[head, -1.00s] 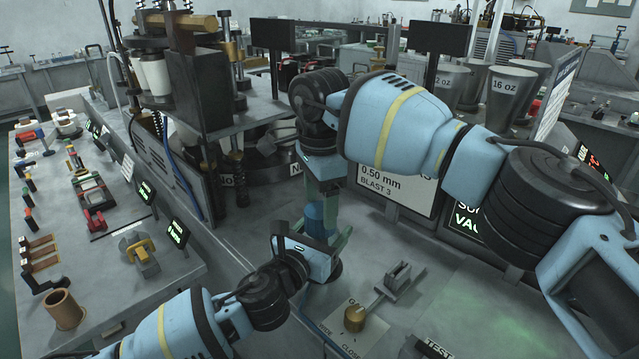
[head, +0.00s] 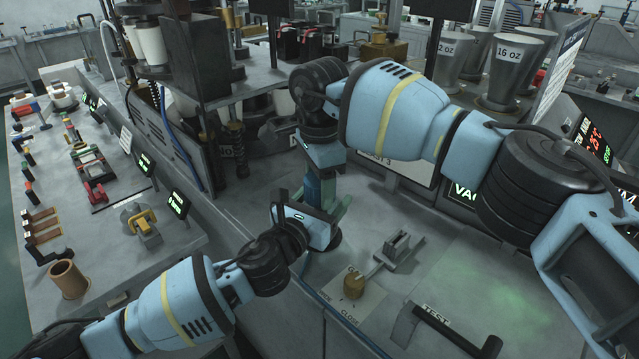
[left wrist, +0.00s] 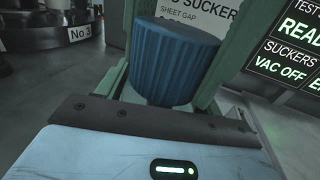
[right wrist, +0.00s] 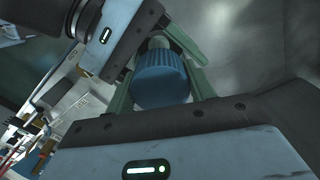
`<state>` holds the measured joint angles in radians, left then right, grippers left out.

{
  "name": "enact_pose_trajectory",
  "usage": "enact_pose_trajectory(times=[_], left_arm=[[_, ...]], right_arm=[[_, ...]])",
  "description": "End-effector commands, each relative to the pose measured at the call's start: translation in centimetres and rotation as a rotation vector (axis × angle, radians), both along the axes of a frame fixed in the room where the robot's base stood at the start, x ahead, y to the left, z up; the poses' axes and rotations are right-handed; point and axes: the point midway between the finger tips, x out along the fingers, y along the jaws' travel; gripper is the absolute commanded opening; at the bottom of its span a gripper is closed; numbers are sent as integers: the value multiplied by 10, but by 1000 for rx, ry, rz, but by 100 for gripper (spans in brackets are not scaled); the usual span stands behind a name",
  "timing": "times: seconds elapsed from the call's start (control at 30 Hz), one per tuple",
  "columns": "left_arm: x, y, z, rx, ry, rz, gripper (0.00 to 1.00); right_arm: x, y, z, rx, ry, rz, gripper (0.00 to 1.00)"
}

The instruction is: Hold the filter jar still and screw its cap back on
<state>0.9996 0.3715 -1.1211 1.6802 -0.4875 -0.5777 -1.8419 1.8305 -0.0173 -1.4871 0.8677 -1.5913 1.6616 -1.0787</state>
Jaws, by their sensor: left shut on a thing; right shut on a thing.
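A blue ribbed cap (left wrist: 175,60) sits over a darker grey cylinder (left wrist: 160,100), the filter jar, in the left wrist view. The cap also shows in the right wrist view (right wrist: 161,80) and small in the head view (head: 319,192). My right gripper (head: 320,185) comes down from above, its green fingers shut on either side of the cap. My left gripper (head: 325,218) reaches in from the left, lower down, shut around the jar. Most of the jar is hidden by the grippers. I cannot tell how far the cap is threaded on.
A gold knob (head: 354,284) and a grey bracket (head: 397,248) stand on the bench right of the jar. A black bar marked TEST (head: 455,330) lies nearer. A side bench (head: 95,275) with small parts is at left. A sheet metal stand (head: 225,110) rises behind.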

Motion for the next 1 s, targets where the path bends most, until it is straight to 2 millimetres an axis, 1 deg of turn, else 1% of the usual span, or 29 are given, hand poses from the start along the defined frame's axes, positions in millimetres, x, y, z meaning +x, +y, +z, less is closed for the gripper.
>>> enact_pose_trajectory(times=[0.13,0.3,0.4,0.73,0.77,0.9,1.0], left_arm=[[-1,-2,1,-1,-3,-5,3],[-2,-2,1,-1,-3,-6,3],[-2,-2,1,-1,-3,-6,3],[-2,-3,2,-1,-4,-8,3],[-2,-3,2,-1,-4,-8,3],[-2,-2,2,-1,-4,-6,3],[-1,-1,2,-1,-3,-3,3]], right_arm=[[1,-1,1,1,-4,-33,26],[1,-1,1,1,-5,-195,26],[2,-1,1,0,-5,-264,26],[2,-1,1,0,-6,-288,26],[2,-1,1,0,-7,-288,57],[2,-1,1,-1,-5,-286,75],[1,0,0,-1,-2,-284,75]])
